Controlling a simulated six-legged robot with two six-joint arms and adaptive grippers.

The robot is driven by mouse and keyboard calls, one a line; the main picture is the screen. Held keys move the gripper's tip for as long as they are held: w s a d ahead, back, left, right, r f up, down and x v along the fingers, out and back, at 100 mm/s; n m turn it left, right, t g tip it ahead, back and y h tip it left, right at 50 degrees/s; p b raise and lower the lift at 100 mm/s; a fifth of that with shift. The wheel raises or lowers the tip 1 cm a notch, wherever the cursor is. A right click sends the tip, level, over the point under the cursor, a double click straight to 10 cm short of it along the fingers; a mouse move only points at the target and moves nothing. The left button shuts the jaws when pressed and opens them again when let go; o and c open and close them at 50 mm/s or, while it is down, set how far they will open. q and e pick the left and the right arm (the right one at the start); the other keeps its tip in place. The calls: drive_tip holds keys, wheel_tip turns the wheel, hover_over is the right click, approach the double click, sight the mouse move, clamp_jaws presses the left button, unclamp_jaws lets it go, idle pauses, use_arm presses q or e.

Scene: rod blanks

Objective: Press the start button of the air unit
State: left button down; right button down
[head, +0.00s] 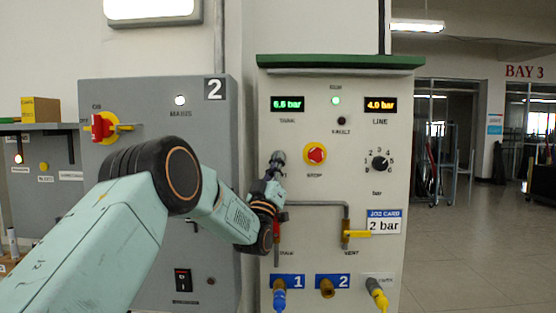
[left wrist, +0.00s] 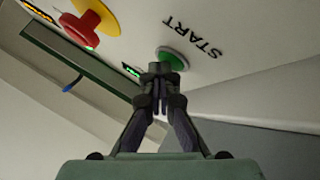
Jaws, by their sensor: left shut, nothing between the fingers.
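The air unit (head: 300,230) is a pale panel with a green top, in the middle of the head view. Its green start button (left wrist: 174,59) shows in the left wrist view beside the word START, partly covered by my fingertips. My left gripper (head: 277,157) is shut and empty, its tips at the button. I cannot tell whether they touch it or whether it is pushed in. In the head view the gripper hides the button. The left gripper also shows in the left wrist view (left wrist: 158,72). My right gripper is out of view.
A red stop knob (head: 315,154) on yellow sits just right of the gripper. A green lamp (head: 336,101) is lit above it. A black dial (head: 380,163) and a yellow valve handle (head: 356,234) are farther right. A grey cabinet (head: 215,150) marked 2 stands left.

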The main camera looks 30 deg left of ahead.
use_arm(q)
drive_tip(key=shift+s, duration=0.15)
drive_tip(key=shift+s+d, duration=0.3)
drive_tip(key=shift+s, duration=0.3)
drive_tip(key=shift+s+d+f, duration=0.1)
drive_tip(key=shift+s+d, duration=0.35)
drive_tip(key=shift+s, duration=0.25)
drive_tip(key=shift+s+d+r, duration=0.1)
drive_tip(key=shift+s+d, duration=0.3)
drive_tip(key=shift+s, duration=0.25)
drive_tip(key=shift+s+d+f, duration=0.1)
drive_tip(key=shift+s+d, duration=0.35)
drive_tip(key=shift+s, duration=0.25)
drive_tip(key=shift+s, duration=0.1)
